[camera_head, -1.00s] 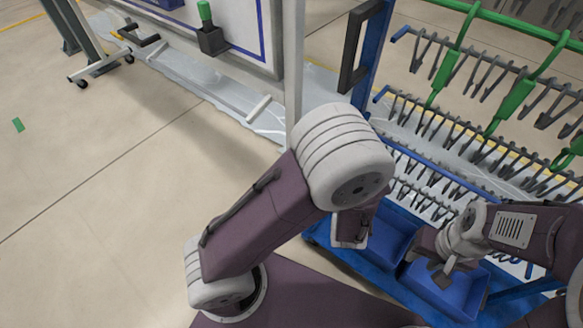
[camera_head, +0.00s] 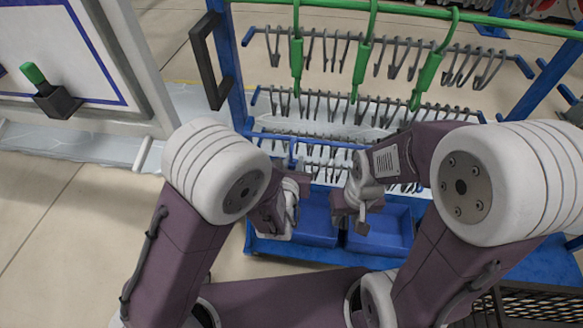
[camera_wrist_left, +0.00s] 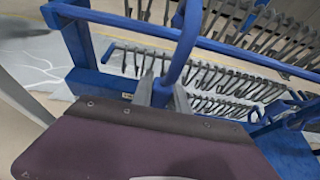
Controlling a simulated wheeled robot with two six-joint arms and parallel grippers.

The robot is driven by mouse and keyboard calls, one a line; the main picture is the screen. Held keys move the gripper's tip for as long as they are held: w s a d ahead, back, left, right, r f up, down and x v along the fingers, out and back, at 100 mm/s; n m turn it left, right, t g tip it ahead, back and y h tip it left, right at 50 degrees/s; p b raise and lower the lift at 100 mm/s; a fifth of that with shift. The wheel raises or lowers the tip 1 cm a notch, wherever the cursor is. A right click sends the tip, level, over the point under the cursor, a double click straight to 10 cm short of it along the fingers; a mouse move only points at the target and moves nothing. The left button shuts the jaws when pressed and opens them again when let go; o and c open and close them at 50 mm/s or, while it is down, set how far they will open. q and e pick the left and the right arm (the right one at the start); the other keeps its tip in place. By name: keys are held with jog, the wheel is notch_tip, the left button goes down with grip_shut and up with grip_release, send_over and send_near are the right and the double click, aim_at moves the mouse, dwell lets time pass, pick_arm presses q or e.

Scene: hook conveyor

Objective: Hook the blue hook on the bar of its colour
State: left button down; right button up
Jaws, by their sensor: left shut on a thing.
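My left gripper (camera_head: 295,182) is shut on the blue hook (camera_head: 292,155), which stands up from its jaws in front of the hook rack. In the left wrist view, the blue hook (camera_wrist_left: 181,55) rises from between the dark fingers (camera_wrist_left: 162,92) and its upper part overlaps a blue bar (camera_wrist_left: 235,52). I cannot tell whether they touch. The hook's top is cut off there. My right gripper (camera_head: 350,212) is over the blue bins, apart from the hook; its jaw opening is not clear.
A green bar (camera_head: 420,10) carries several green hooks (camera_head: 361,65) at the top. Blue rack rails (camera_head: 300,134) hold rows of grey hooks (camera_head: 320,105). Blue bins (camera_head: 385,235) sit low on the rack. A whiteboard (camera_head: 40,45) stands at the left.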

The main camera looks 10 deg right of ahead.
pick_arm(q)
jog(key=b+x, duration=0.1)
jog(key=x, duration=0.2)
jog(key=b+x, duration=0.1)
jog(key=x, duration=0.2)
jog(key=shift+w+f+b, duration=0.15)
jog(key=shift+f+b, duration=0.15)
jog(key=shift+f, duration=0.2)
jog(key=shift+f, duration=0.15)
jog(key=c, duration=1.2)
grip_release()
